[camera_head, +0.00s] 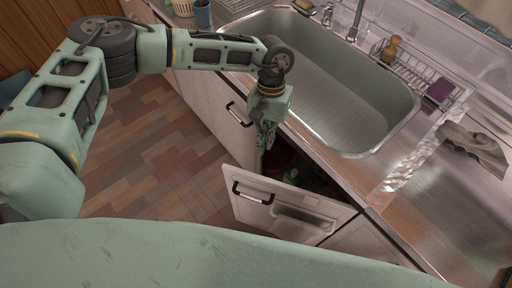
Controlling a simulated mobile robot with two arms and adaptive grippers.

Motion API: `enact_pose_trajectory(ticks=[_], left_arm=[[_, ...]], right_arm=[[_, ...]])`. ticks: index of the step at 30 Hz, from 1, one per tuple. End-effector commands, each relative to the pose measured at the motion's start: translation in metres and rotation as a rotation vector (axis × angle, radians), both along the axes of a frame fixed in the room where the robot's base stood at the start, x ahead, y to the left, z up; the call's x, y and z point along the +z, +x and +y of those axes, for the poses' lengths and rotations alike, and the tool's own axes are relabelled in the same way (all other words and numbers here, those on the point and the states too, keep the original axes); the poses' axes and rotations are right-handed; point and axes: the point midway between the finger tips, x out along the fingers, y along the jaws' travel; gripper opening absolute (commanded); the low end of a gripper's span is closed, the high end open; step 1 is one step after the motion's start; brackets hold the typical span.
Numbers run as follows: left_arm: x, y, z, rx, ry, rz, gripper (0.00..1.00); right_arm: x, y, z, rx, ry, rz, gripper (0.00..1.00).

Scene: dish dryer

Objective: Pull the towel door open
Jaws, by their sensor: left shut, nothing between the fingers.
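The cabinet door (250,211) below the counter is white with a black handle (252,192) and a pale ledge or bar (303,220) on its face. It stands swung out from the cabinet, with a dark opening behind it. My left gripper (267,143) points down at the opening's far side, beyond the door's top edge. It is shut and empty, apart from the black handle. The fingertips are small and partly lost against the dark opening. My right gripper is not in view. No cloth towel shows clearly on the door.
A steel sink (330,80) is set in the counter (440,205) right of my left arm. A second closed cabinet door (212,112) with a black handle lies farther back. A grey cloth (474,146) lies on the counter. The tiled floor (150,150) is clear.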

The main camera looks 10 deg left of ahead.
Motion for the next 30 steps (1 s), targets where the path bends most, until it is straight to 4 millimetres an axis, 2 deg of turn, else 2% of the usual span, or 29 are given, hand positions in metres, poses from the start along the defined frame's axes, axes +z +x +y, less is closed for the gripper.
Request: enact_pose_trajectory(ticks=[2,5,15,21,30], left_arm=[[0.003,0.007,0.015,-0.026,0.044,-0.016,0.0],[-0.003,0.008,0.022,-0.036,0.062,-0.017,0.0],[-0.06,-0.007,0.023,-0.034,0.059,-0.017,0.0],[-0.085,-0.013,0.022,-0.033,0.057,-0.016,0.0],[-0.093,-0.015,0.022,-0.033,0.056,-0.017,0.0]], right_arm=[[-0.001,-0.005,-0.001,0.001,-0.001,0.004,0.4],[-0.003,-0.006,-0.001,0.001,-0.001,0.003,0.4],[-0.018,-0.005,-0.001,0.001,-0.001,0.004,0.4],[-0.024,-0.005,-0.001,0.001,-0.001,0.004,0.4],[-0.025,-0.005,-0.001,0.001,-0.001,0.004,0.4]])
